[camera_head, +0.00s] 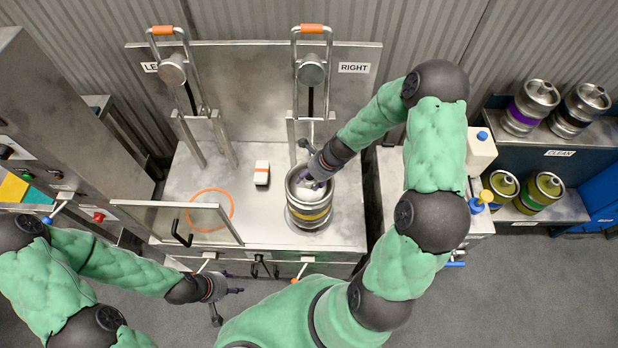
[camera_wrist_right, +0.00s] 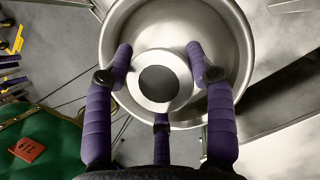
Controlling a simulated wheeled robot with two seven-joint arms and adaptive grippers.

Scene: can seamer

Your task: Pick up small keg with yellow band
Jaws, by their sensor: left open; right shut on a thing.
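The small steel keg with the yellow band (camera_head: 310,215) stands on the metal worktop under the right-hand lever. My right gripper (camera_head: 316,180) reaches down onto its top. In the right wrist view the keg's round rim (camera_wrist_right: 237,30) fills the upper middle, and the three purple fingers of my right gripper (camera_wrist_right: 162,85) are closed around the central neck with its dark disc. I cannot tell whether the keg's base touches the worktop. My left gripper (camera_head: 238,291) is open and empty, in front of the bench at lower left.
An orange ring (camera_head: 209,209) and a small white-and-orange box (camera_head: 262,173) lie on the worktop (camera_head: 265,225) left of the keg. Two lever clamps stand behind, and a clear panel (camera_head: 180,215) at front left. Other kegs (camera_head: 530,105) sit on shelves at right.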

